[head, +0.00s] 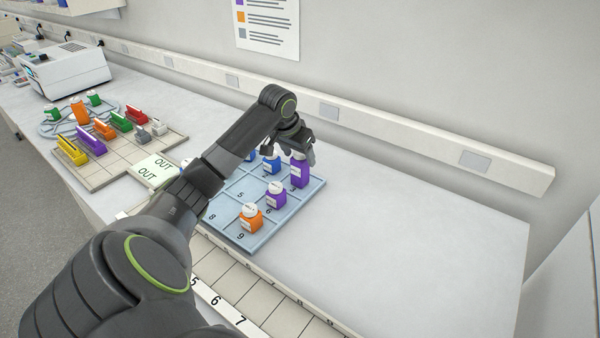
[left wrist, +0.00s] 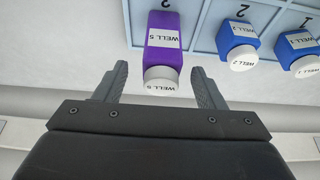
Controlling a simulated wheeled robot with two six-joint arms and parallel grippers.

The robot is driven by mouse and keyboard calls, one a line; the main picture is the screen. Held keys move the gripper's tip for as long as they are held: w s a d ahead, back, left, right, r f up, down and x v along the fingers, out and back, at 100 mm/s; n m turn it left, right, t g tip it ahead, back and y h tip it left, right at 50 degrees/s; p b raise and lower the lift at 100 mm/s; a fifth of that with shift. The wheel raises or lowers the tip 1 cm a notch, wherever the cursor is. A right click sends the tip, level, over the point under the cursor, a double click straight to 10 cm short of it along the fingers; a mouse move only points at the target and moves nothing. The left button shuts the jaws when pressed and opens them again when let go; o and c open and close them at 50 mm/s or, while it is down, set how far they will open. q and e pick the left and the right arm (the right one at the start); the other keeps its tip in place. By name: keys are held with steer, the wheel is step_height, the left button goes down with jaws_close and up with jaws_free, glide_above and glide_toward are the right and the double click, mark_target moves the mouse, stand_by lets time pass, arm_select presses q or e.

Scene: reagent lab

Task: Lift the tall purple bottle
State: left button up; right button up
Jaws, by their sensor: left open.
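The tall purple bottle (head: 299,172) with a white cap stands upright at the back right corner of the blue numbered tray (head: 283,219). My left gripper (head: 303,152) is at the bottle's top in the head view and hides part of the cap. In the left wrist view the bottle (left wrist: 164,40) shows a "WELL 5" label. There my left gripper (left wrist: 159,72) is open, with one finger on each side of the cap and gaps on both sides. Nothing is held. My right gripper is in neither view.
A short purple bottle (head: 276,196), an orange bottle (head: 250,219) and blue bottles (head: 271,163) share the tray. The wall trunking (head: 400,132) runs behind. The bench (head: 420,235) right of the tray is clear. Coloured racks stand at the left.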

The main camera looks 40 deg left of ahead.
arm_select(q)
steer(key=shift+w+f, duration=0.15)
steer(key=shift+f, duration=0.3)
steer(key=p+x, duration=0.1)
steer(key=x, duration=0.2)
steer(key=shift+w+f, duration=0.1)
steer(key=shift+f, duration=0.15)
steer(key=shift+w+a+f, duration=0.1)
steer(key=shift+w+f, duration=0.05)
steer(key=shift+f, duration=0.2)
steer(key=shift+c, duration=0.2)
steer(key=c, duration=1)
steer(key=shift+c, duration=0.2)
steer(key=shift+r, duration=0.15)
